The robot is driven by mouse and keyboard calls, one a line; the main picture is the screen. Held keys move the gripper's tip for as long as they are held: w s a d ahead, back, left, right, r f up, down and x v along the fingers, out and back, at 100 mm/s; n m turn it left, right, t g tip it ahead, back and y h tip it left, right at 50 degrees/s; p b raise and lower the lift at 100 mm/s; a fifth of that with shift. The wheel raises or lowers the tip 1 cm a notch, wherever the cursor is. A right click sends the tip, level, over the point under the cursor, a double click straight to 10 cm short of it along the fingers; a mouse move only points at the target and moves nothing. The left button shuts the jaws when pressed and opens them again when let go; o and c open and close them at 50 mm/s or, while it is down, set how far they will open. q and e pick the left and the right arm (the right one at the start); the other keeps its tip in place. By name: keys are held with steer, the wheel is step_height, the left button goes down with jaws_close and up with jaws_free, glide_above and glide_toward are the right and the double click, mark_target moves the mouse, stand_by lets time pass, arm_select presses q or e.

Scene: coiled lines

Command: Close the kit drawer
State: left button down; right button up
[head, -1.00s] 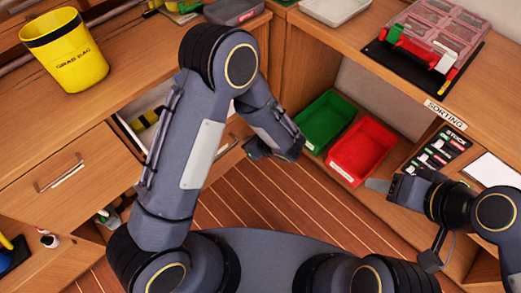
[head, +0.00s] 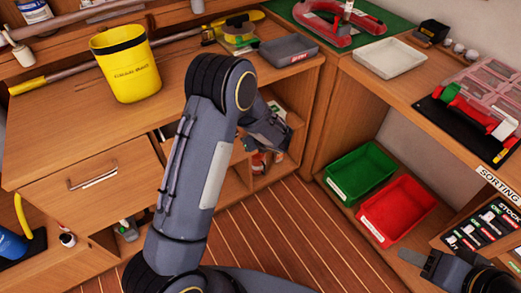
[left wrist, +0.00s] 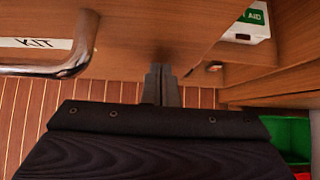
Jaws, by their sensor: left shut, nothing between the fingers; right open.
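The kit drawer (left wrist: 135,30) shows its wooden front in the left wrist view, with a white KIT label (left wrist: 42,43) and a metal handle (left wrist: 78,50). In the head view my left arm covers most of it; a small gap with something pale inside shows just left of the arm, and how far it stands open is unclear. My left gripper (left wrist: 161,72) is shut and empty, its tips close to the wooden front, right of the handle; contact cannot be told. In the head view it (head: 268,132) is partly hidden by its own wrist. My right gripper (head: 412,258) is open, at lower right.
A closed drawer (head: 95,208) lies to the left, under a yellow bucket (head: 128,70) on the worktop. Green (head: 360,172) and red (head: 397,210) bins sit on a low shelf at right. A first aid box (left wrist: 248,22) is at upper right in the wrist view. Floor between is clear.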

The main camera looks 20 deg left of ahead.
arm_select(q)
steer(key=w+a, duration=0.2)
steer(key=a, duration=0.1)
steer(key=w+a, duration=0.2)
steer(key=shift+w+a, duration=0.2)
steer(key=shift+a, duration=0.2)
steer(key=shift+w+a+r, duration=0.1)
arm_select(e)
steer(key=shift+s+d, duration=0.1)
arm_select(q)
steer(key=shift+a+r, duration=0.15)
